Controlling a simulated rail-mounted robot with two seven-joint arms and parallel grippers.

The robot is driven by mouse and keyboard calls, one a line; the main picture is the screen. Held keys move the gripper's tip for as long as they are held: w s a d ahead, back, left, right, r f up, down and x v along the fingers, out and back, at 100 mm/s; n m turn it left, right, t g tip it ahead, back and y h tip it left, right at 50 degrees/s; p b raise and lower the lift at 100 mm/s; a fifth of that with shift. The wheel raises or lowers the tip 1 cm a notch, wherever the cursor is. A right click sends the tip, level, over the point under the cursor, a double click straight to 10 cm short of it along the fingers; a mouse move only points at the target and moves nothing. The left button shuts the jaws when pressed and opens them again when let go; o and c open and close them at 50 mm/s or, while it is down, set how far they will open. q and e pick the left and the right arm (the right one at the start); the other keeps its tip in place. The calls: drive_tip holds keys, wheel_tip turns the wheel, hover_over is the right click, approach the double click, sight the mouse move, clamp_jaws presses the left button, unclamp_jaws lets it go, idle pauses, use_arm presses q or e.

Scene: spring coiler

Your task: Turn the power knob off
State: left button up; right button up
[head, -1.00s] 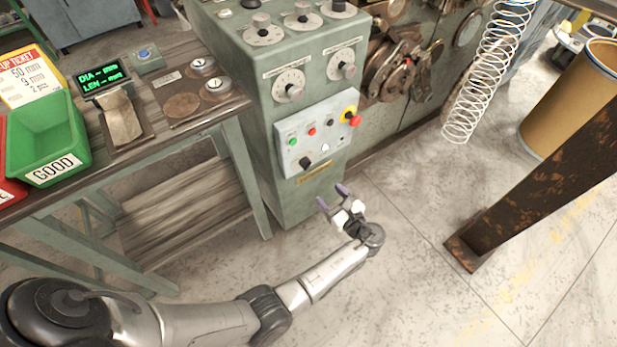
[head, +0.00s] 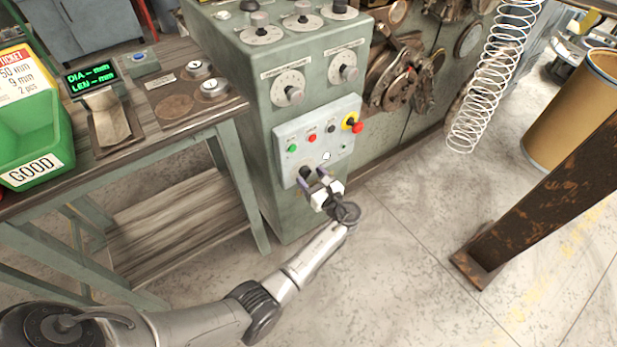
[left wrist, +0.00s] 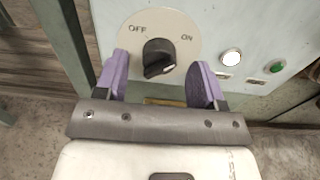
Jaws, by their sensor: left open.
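The power knob (left wrist: 158,58) is black on a round pale plate marked OFF at upper left and ON at upper right. I cannot tell for sure which mark it points to. My left gripper (left wrist: 159,80) is open, with one purple fingertip on each side of the knob; whether they touch it is unclear. In the head view, my left gripper (head: 313,178) is at the lower left of the pale control panel (head: 345,126) and partly hides the knob. My right gripper is not in view.
The panel also carries a green button (head: 292,148), a red button (head: 312,138) and a red emergency stop (head: 357,127) on yellow. A workbench with a green GOOD bin (head: 30,145) stands at left. A rusty beam (head: 540,205) stands at right.

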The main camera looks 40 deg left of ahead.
use_arm(q)
drive_tip(key=shift+x, duration=0.85)
drive_tip(key=shift+c, duration=0.7)
drive_tip(key=c, duration=0.7)
drive_tip(key=shift+c, duration=0.2)
